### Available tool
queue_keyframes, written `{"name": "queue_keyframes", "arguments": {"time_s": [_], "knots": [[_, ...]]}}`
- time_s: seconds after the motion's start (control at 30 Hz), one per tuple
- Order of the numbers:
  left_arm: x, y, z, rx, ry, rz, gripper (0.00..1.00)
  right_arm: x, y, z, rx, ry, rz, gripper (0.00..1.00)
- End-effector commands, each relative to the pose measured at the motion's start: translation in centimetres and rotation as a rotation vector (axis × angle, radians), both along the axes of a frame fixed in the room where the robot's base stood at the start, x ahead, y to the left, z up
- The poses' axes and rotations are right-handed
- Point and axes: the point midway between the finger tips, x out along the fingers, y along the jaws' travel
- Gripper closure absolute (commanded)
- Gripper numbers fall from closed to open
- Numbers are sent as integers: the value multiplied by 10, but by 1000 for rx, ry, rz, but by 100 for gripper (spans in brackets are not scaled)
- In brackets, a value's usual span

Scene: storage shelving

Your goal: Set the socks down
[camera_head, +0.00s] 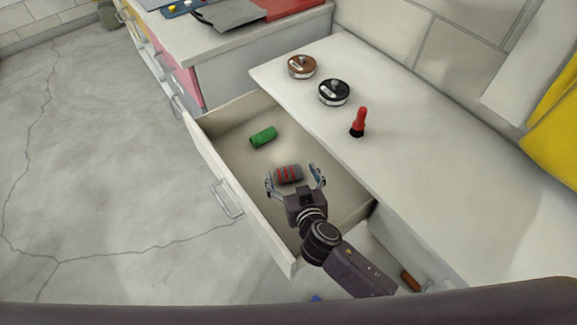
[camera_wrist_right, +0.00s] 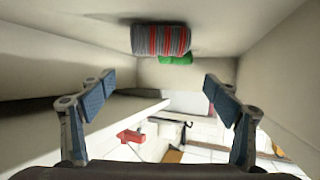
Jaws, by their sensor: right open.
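The grey and red striped socks (camera_head: 288,174), a rolled bundle, lie on the floor of the open drawer (camera_head: 228,118). They also show in the right wrist view (camera_wrist_right: 160,40), at the top and apart from the fingers. My right gripper (camera_head: 296,180) is over the drawer, open and empty, with its fingers spread around the near side of the socks in the head view. A green roll (camera_head: 263,137) lies farther back in the drawer; it shows partly behind the socks in the right wrist view (camera_wrist_right: 176,60). My left gripper is out of view.
On the white countertop (camera_head: 420,170) beside the drawer stand a brown-lidded tin (camera_head: 302,66), a black-lidded tin (camera_head: 334,92) and a red brush (camera_head: 358,122). The drawer front and walls surround my right gripper. Open floor (camera_head: 90,170) lies to the left.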

Motion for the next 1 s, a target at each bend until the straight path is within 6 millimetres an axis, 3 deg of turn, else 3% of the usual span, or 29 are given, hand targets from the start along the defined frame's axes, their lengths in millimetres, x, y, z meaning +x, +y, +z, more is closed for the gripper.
{"name": "queue_keyframes", "arguments": {"time_s": [0.3, 0.87, 1.0], "knots": [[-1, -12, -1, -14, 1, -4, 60, -21, -5, 9, 0, 0, -1, 18], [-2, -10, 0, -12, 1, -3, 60, -21, -5, 10, 0, -1, -1, 18], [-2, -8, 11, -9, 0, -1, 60, -21, -5, 21, 0, -2, -1, 18]]}}
